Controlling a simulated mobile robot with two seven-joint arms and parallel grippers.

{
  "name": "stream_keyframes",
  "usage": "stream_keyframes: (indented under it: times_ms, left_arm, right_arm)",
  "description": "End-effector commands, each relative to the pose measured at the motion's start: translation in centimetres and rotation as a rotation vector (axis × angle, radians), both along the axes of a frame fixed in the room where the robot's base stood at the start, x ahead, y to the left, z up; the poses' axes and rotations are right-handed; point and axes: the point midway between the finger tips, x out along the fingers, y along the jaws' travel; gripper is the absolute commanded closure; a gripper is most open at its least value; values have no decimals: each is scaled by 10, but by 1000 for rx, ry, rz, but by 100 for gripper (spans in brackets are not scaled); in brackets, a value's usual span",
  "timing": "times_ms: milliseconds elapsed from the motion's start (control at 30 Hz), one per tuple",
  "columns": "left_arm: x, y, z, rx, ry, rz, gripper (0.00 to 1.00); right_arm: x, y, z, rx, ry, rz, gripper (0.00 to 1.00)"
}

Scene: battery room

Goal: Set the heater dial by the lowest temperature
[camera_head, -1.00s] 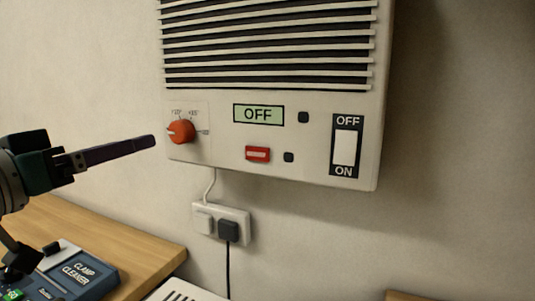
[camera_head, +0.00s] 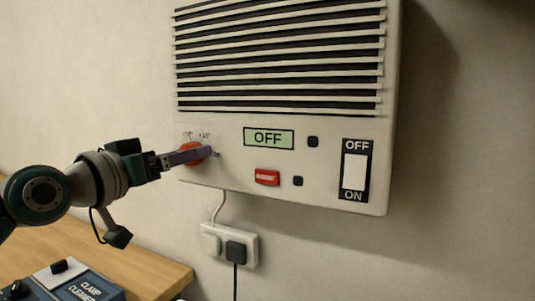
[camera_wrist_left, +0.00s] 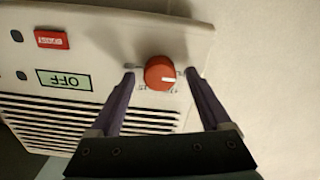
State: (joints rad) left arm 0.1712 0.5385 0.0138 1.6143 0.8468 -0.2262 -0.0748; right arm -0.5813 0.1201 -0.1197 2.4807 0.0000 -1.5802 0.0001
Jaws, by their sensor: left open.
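The white wall heater (camera_head: 290,195) has an orange-red dial (camera_head: 190,147) at its lower left, partly hidden by my gripper in the head view. My left gripper (camera_head: 208,152) is in front of the dial. In the left wrist view my left gripper (camera_wrist_left: 160,80) is open, with one finger on each side of the dial (camera_wrist_left: 160,73). I cannot tell whether either finger touches it. The dial's white mark points toward the right in that view. The scale print is too small to read fully. The heater's display (camera_head: 268,138) reads OFF. My right gripper is not in view.
A red button (camera_head: 267,177) and a white OFF/ON rocker switch (camera_head: 354,171) are on the heater panel. A wooden bench (camera_head: 150,268) holds a blue clamp cleaner box (camera_head: 88,288).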

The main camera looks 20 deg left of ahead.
Motion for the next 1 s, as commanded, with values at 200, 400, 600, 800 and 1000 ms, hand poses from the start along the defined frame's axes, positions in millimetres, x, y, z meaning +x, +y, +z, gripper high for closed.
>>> stream_keyframes:
  times_ms: [200, 400, 600, 800, 1000]
  left_arm:
    - [0, 0, 0, -1, 0, 0, 31]
    - [0, 0, 0, -1, 0, 0, 54]
    - [0, 0, 0, -1, 0, 0, 76]
    - [0, 0, 0, -1, 0, 0, 99]
    - [0, 0, 0, 5, 0, 0, 100]
  right_arm:
    - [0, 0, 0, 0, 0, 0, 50]
    - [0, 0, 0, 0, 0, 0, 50]
    - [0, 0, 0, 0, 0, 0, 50]
    - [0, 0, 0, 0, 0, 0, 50]
    - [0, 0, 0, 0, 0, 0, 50]
